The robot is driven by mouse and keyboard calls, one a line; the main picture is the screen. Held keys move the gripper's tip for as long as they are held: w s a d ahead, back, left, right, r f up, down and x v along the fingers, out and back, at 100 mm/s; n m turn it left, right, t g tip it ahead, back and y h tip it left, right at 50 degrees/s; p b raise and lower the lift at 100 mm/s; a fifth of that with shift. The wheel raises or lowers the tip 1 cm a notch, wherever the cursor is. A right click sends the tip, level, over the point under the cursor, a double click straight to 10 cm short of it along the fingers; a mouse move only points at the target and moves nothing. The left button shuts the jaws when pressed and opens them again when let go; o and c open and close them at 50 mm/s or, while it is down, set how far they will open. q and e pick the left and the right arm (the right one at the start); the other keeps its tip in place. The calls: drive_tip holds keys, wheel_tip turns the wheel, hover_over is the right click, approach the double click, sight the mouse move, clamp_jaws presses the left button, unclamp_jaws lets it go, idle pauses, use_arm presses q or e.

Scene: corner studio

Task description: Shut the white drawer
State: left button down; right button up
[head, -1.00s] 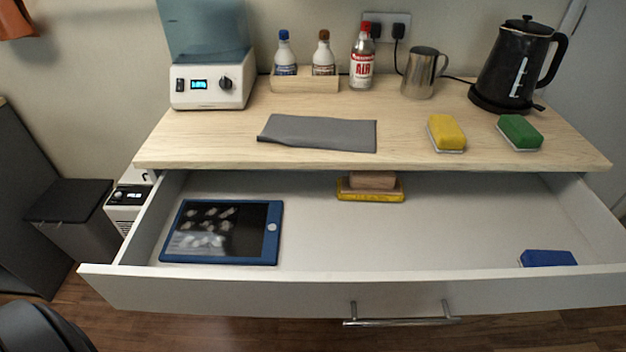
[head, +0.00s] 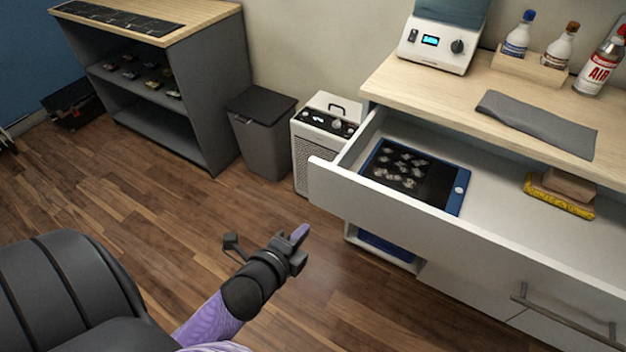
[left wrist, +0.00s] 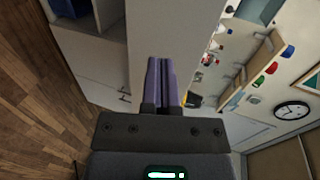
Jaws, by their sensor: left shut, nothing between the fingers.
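The white drawer (head: 445,235) stands pulled out from under the wooden counter in the head view. Its metal bar handle (head: 562,318) is on the front panel at the lower right. Inside lie a blue-framed tablet (head: 452,193) and a yellow-edged block (head: 560,200). My left gripper (head: 300,240) is shut and empty, left of and in front of the drawer's left front corner, apart from it. In the left wrist view its fingers (left wrist: 158,85) are together, with a broad white surface (left wrist: 165,30) beyond them. My right gripper is not in view.
A dark bin (head: 262,135) and a white boxy appliance (head: 322,135) stand left of the drawer. A grey shelf unit (head: 200,100) is behind. The counter (head: 450,90) carries a device, bottles and a grey cloth (head: 540,122).

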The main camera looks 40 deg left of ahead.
sight(334, 196)
use_arm(q)
drive_tip(key=b+x, duration=0.1)
drive_tip(key=x, duration=0.4)
drive_tip(key=b+x, duration=0.2)
drive_tip(key=x, duration=0.3)
drive_tip(key=shift+w+r, duration=0.1)
drive_tip(key=shift+r, duration=0.15)
drive_tip(key=shift+w+r+b, duration=0.1)
drive_tip(key=shift+w+b, duration=0.25)
drive_tip(key=shift+w, duration=0.05)
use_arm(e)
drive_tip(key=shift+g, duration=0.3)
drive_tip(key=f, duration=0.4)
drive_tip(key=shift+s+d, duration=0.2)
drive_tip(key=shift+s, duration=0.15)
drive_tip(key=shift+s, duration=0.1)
use_arm(q)
drive_tip(key=shift+w, duration=0.1)
